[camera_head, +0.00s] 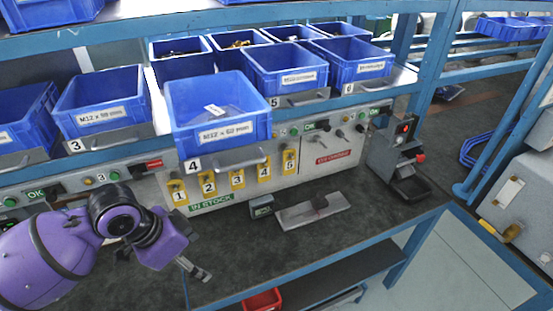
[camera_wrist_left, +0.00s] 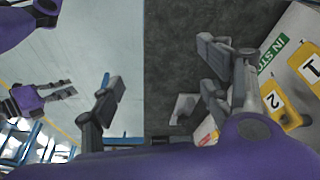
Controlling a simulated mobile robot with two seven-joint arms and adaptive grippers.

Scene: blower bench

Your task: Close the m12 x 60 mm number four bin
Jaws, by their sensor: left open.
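The blue M12 x 60 mm number four bin (camera_head: 219,108) stands out in front of its neighbours in the head view, pulled toward me on its slide. Its front has a "4" plate and a grey handle (camera_head: 240,161). A small pale piece shows inside it. My left gripper (camera_head: 197,271) is below and to the left of the bin, over the dark bench top, apart from the handle. Its two fingers stand wide apart and empty in the left wrist view (camera_wrist_left: 160,85). A second purple gripper (camera_wrist_left: 64,91), likely my right one, shows small at the left there; its opening is unclear.
Bin 3 (camera_head: 100,100) and other blue bins sit back on the rack. Yellow numbered tags (camera_head: 208,184) hang on the panel below bin four. A grey plate (camera_head: 314,211) and small box (camera_head: 261,206) lie on the bench. The front bench top is mostly clear.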

